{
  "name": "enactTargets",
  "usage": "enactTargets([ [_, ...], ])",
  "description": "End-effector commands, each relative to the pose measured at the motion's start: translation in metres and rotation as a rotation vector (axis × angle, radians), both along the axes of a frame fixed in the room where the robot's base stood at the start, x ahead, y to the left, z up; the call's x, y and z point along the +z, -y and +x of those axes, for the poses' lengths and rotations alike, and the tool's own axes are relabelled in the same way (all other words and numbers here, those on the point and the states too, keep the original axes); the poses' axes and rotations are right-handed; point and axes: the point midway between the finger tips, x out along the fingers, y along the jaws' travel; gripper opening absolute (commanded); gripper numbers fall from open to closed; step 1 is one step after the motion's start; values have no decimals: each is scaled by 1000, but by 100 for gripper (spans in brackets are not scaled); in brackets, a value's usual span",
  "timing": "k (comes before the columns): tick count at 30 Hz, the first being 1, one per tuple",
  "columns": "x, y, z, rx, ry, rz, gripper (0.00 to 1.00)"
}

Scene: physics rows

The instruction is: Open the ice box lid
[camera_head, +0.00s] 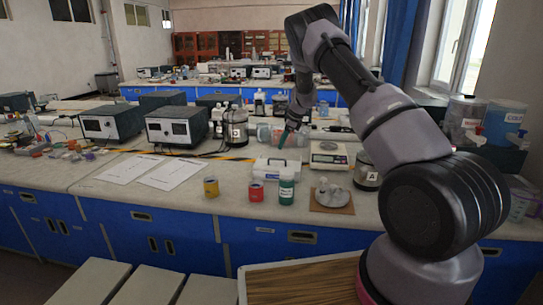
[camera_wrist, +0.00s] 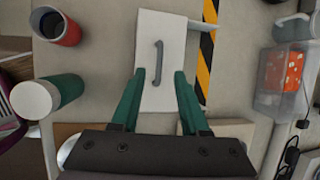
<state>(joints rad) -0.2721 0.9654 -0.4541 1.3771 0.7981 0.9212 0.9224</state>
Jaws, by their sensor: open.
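The ice box (camera_head: 270,170) is a small white box on the lab bench, and its lid looks closed. In the wrist view its white lid (camera_wrist: 172,30) fills the middle, with a grey bar handle (camera_wrist: 158,63) running lengthwise. My gripper (camera_head: 283,140) is above the box in the head view, with green fingers pointing down. In the wrist view my gripper (camera_wrist: 158,80) is open, one finger to each side of the handle's line. The fingers look apart from the handle, and nothing is held. The height gap is hard to judge.
A red container (camera_head: 257,190), a green bottle (camera_head: 287,190) and a yellow container (camera_head: 211,188) stand in front. A scale (camera_head: 329,156) stands to the right. Yellow-black tape (camera_wrist: 206,60) and a clear bin (camera_wrist: 288,72) lie beside the box. Paper sheets (camera_head: 172,173) lie left.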

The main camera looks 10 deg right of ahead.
Motion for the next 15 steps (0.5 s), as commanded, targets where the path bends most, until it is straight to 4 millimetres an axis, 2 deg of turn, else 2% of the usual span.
enactTargets([
  [3, -24, -8, 6, 3, -3, -2, 45],
  [9, -55, -19, 17, 2, -1, -1, 45],
  [15, -72, -25, 23, 3, 0, -2, 45],
])
